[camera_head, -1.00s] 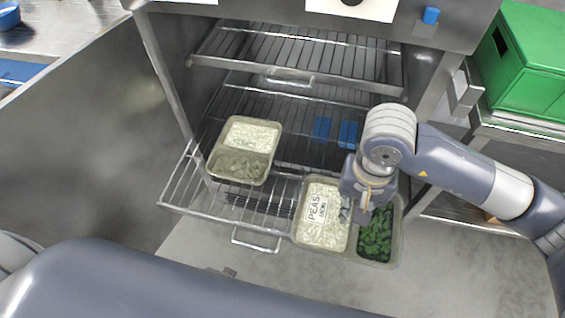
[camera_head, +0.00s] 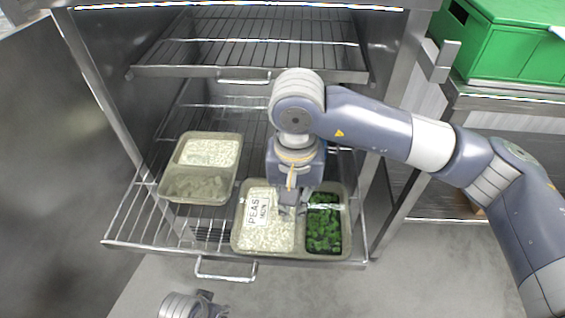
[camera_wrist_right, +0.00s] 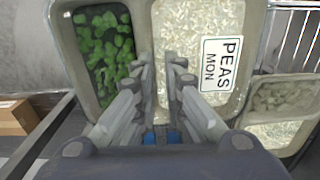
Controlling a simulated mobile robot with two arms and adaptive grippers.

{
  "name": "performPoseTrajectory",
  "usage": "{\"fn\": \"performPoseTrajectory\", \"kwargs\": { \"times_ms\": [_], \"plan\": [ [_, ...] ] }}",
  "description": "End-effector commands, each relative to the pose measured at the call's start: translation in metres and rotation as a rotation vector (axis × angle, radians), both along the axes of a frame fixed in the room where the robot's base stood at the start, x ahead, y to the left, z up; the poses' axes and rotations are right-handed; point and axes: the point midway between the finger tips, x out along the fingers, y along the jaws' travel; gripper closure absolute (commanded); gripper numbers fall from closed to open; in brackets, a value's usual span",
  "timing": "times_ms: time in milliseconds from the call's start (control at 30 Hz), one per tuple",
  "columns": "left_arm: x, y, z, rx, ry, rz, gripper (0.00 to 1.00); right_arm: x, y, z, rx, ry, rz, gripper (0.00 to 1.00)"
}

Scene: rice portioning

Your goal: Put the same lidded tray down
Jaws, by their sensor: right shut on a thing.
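The tray (camera_head: 239,232) labelled PEAS MON has two compartments, rice-like white grains on the left and green peas or leaves on the right. It also shows in the wrist view (camera_wrist_right: 67,50). My right gripper (camera_head: 291,209) is shut on the tray at its middle divider, from above. The tray looks level over the right front of the pulled-out wire rack (camera_head: 135,241); I cannot tell whether it touches the wires. What looks like my left gripper (camera_head: 190,305) is at the bottom edge, its fingers barely visible.
A second two-compartment tray (camera_head: 162,187) with pale food sits on the rack, close left of the held tray. Another wire shelf (camera_head: 250,55) is above, inside the steel cabinet (camera_head: 90,75). A green crate (camera_head: 510,60) stands on a side table at the right.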

Motion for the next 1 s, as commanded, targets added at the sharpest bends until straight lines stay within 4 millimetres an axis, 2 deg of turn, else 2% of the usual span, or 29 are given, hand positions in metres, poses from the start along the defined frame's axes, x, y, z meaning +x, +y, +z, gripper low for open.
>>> {"fn": "performPoseTrajectory", "kwargs": {
  "times_ms": [33,200,600,867,1000],
  "plan": [
    [0.0,0.0,-0.001,0.0,0.001,0.0,0.6,0.013,0.0,0.001,0.001,-0.001,-0.006,1.0],
    [-0.001,0.0,-0.004,0.0,0.003,0.0,0.6,0.049,0.001,0.001,0.002,-0.001,-0.004,1.0],
    [0.0,-0.001,-0.005,-0.001,0.001,-0.001,0.6,0.119,0.001,0.001,0.002,-0.001,-0.001,1.0],
    [0.0,-0.001,-0.005,0.0,0.002,-0.001,0.6,0.135,0.0,0.0,0.002,-0.002,0.002,1.0],
    [-0.001,-0.001,-0.006,0.001,0.007,-0.001,0.6,0.134,0.0,-0.015,0.002,0.002,0.002,1.0]
  ]
}}
